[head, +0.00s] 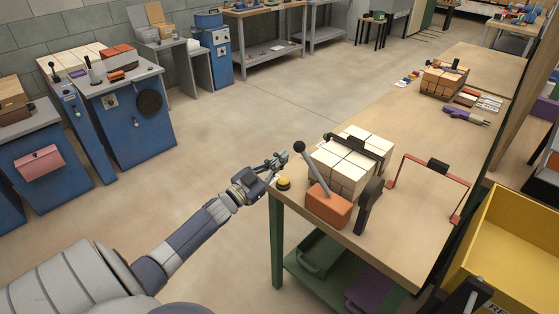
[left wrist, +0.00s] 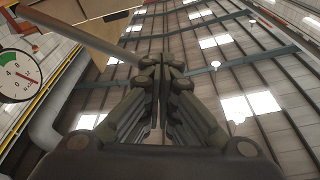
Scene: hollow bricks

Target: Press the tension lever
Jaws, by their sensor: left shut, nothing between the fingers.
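The lever is a grey rod (head: 318,176) with a black ball knob (head: 299,146), tilted up and left from an orange housing (head: 328,206). The housing stands at the near end of the wooden bench, against a strapped stack of pale hollow bricks (head: 345,160). My left gripper (head: 280,159) is just left of the knob, beyond the bench's left edge, and looks apart from the lever. In the left wrist view its fingers (left wrist: 160,66) are closed together and empty. A slanting grey rod shows there at upper left; I cannot tell whether it is the lever. My right gripper is not in view.
A yellow button (head: 284,183) sits on the bench corner below my left gripper. A black upright bracket (head: 369,206) and a red frame (head: 398,170) stand right of the housing. A yellow crate (head: 506,245) is at right.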

